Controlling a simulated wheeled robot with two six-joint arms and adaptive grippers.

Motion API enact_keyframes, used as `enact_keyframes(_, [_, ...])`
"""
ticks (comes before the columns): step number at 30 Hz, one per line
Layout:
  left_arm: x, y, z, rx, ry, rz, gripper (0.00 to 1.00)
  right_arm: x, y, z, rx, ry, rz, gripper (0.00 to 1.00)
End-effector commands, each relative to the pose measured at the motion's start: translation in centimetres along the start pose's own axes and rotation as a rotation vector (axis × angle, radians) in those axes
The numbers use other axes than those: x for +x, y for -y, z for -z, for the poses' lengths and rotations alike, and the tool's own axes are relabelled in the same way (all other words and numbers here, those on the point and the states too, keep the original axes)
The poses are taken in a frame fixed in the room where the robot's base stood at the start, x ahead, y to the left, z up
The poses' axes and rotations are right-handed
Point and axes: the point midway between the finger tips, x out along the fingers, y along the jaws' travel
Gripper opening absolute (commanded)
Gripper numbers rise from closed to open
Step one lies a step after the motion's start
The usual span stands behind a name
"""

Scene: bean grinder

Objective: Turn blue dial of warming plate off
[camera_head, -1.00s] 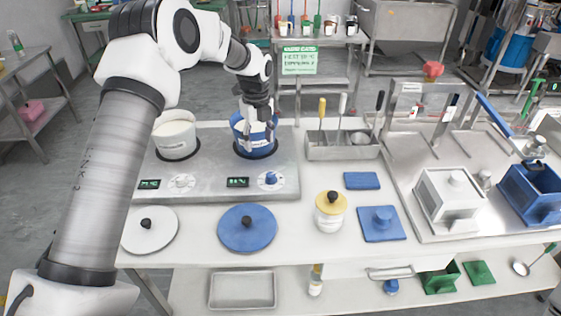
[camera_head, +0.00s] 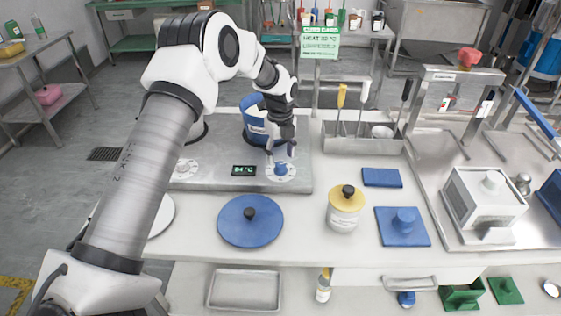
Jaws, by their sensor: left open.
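The warming plate (camera_head: 215,178) is a grey slab on the white table, left of centre. Its blue dial (camera_head: 281,169) sits on a white round scale at the front right of the plate. A lit green display (camera_head: 244,170) is just left of it. My left gripper (camera_head: 281,152) is open, pointing down just above the blue dial. I cannot tell whether its fingertips touch the dial. A blue pot (camera_head: 254,120) stands on the plate behind the gripper, partly hidden by my arm. A white dial (camera_head: 185,168) shows at the plate's left. My right gripper is not in view.
A blue lid (camera_head: 250,229) lies in front of the plate, with a yellow-lidded jar (camera_head: 345,208) to its right. A metal tool holder (camera_head: 361,141) stands right of the plate. A blue lidded piece (camera_head: 402,226) lies further right.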

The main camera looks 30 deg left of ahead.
Motion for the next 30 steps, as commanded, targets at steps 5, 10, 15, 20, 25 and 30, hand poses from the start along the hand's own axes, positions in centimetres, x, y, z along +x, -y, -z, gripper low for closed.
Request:
enact_keyframes(5, [2.5,0.0,0.0,0.000,-0.001,-0.001,0.58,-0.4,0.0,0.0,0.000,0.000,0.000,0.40])
enact_keyframes(10, [3.0,0.0,0.0,0.000,0.000,0.001,0.58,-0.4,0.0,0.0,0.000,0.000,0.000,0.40])
enact_keyframes(15, [3.0,0.0,0.0,0.000,0.000,0.001,0.37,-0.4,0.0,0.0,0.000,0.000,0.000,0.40])
enact_keyframes(20, [3.0,0.0,0.0,0.000,0.000,0.001,0.00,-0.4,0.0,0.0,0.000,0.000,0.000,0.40])
enact_keyframes(25, [3.1,0.0,0.0,-0.003,0.000,0.000,0.00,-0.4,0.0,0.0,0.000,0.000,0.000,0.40])
enact_keyframes(30, [3.0,0.0,0.0,-0.027,0.000,0.000,0.00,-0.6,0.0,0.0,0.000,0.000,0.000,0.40])
